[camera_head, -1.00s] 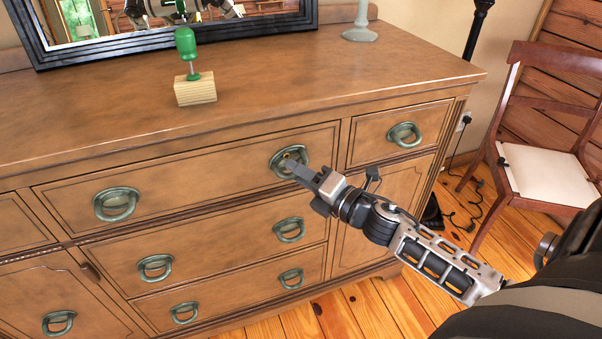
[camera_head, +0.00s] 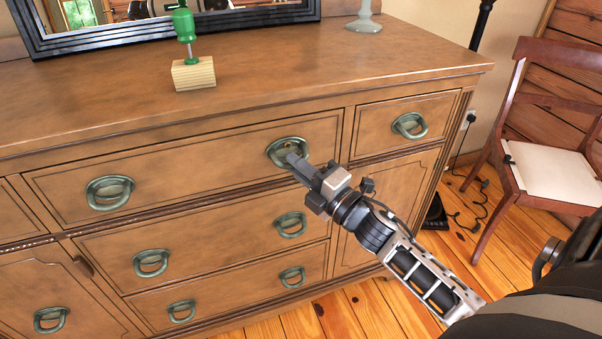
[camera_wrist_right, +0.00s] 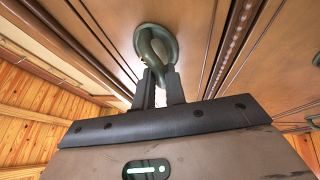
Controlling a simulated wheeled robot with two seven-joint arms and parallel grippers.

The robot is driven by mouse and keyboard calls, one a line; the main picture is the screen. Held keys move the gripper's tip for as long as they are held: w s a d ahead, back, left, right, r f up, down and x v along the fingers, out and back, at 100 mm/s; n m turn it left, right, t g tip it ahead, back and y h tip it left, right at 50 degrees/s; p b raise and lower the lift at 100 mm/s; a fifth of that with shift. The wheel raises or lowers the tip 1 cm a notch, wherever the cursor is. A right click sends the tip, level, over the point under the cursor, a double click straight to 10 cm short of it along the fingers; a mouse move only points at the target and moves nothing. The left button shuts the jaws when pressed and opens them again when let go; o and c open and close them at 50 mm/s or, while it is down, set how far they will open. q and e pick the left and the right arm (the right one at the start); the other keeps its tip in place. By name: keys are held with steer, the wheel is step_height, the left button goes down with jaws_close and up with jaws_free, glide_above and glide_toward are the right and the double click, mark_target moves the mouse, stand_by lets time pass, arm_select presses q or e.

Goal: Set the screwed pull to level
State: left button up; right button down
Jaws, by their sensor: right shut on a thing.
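The screwed pull (camera_head: 287,149) is a green-grey ring on an oval plate at the right end of the wide top drawer (camera_head: 200,172). In the right wrist view the pull (camera_wrist_right: 151,42) is seen end-on, with its ring reaching between my fingers. My right gripper (camera_head: 296,160) is shut on the ring's lower part, and its fingers hide some of it. The matching pull (camera_head: 109,192) hangs at the drawer's left end. A green-handled screwdriver (camera_head: 184,24) stands upright in a pale wooden block (camera_head: 193,73) on the dresser top. My left gripper is not seen.
Other pulls hang on the neighbouring drawers, such as the small right drawer's pull (camera_head: 409,125). A black-framed mirror (camera_head: 180,30) and a grey-green stand (camera_head: 364,18) are at the back. A wooden chair (camera_head: 545,170) stands right. The dresser top's middle is clear.

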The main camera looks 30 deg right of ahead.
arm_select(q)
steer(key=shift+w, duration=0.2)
arm_select(e)
steer(key=c, duration=1.5)
jaws_free()
steer(key=shift+o, duration=0.2)
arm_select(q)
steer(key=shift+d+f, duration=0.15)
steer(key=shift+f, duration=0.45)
arm_select(e)
steer(key=v, duration=1.6)
steer(key=shift+f, duration=0.1)
